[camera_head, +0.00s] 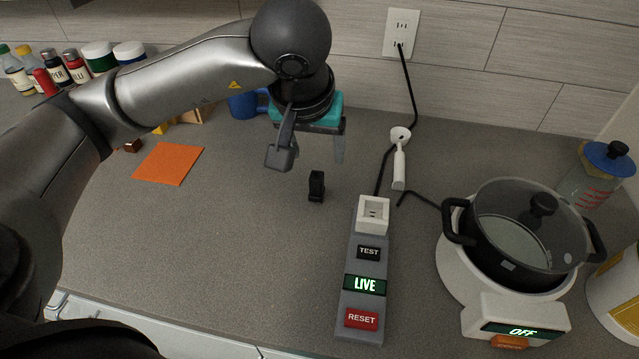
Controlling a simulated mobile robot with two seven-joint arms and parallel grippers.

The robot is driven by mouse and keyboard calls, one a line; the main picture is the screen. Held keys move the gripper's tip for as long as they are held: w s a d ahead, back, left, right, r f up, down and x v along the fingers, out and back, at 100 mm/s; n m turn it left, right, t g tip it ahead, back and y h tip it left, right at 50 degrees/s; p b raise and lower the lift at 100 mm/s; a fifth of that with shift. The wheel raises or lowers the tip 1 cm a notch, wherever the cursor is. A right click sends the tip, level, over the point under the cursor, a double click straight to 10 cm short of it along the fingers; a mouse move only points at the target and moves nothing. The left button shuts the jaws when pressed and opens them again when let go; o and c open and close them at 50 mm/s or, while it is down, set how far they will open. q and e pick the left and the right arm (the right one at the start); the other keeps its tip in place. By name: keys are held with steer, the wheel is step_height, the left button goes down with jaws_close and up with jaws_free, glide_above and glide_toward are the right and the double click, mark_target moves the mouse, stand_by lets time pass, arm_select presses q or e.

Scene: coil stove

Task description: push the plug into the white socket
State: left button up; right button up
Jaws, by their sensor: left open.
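The white socket (373,214) sits at the far end of a grey power unit that stands on the counter. A small black upright block (317,187), which looks like the plug, stands on the counter to the left of the socket, apart from it. Its prongs cannot be made out. My left gripper (309,157) reaches in from the left and points down, above and just behind the black block. Its fingers are spread and nothing shows between them. My right gripper is not in view.
The grey unit has TEST, LIVE and RESET panels (361,284). A white stove (460,270) reading OFF carries a lidded black pot (515,235) at right. A white handled item (399,165) and black cords lie behind the socket. An orange mat (168,163) lies left; bare counter lies between.

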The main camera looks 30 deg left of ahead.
mark_target(316, 178)
arm_select(q)
steer(key=x, duration=0.9)
steer(key=shift+a+f+b, duration=0.25)
steer(key=shift+b, duration=0.15)
steer(key=shift+a+x, duration=0.2)
steer(key=shift+x, duration=1.2)
steer(key=shift+a+x, duration=0.25)
steer(key=shift+x, duration=1.15)
steer(key=shift+r, duration=0.1)
jaws_close()
